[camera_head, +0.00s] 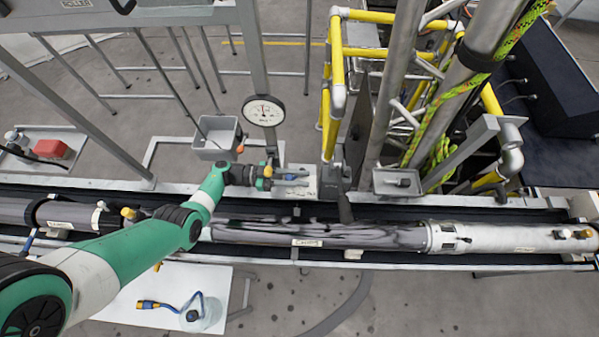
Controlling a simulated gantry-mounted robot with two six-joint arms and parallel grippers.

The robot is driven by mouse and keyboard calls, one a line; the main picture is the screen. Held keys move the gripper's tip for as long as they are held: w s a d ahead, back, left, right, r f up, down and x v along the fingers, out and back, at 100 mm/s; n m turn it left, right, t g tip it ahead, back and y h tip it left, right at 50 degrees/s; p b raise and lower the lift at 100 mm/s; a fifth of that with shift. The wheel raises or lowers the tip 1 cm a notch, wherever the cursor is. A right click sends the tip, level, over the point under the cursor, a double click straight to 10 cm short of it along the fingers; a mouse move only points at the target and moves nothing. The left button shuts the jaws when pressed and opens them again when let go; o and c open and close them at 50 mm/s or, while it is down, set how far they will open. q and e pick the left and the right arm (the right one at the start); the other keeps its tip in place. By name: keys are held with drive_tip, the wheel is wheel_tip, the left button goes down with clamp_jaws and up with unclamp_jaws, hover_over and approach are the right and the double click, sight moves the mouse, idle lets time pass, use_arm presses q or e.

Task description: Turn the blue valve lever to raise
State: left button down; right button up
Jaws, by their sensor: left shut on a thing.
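The blue valve lever (291,177) lies roughly level beside a white label plate, below the round gauge. My left gripper (266,177), at the end of the green arm, is shut on the lever at its left side. The fingers are small here, and they hide part of the lever and the valve body. An orange-yellow part (267,171) shows right by the fingertips. My right gripper is not in view.
A round gauge (263,111) on a post stands just behind the valve, with a grey bin (215,138) to its left. A long grey tube (318,235) lies in front. Yellow rails (338,62) and steel pipes rise to the right.

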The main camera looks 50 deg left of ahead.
use_arm(q)
drive_tip(key=c, duration=0.7)
unclamp_jaws()
drive_tip(key=b+v, duration=0.1)
drive_tip(key=v, duration=1)
drive_tip(key=shift+s+a, duration=0.15)
drive_tip(key=shift+a, duration=0.1)
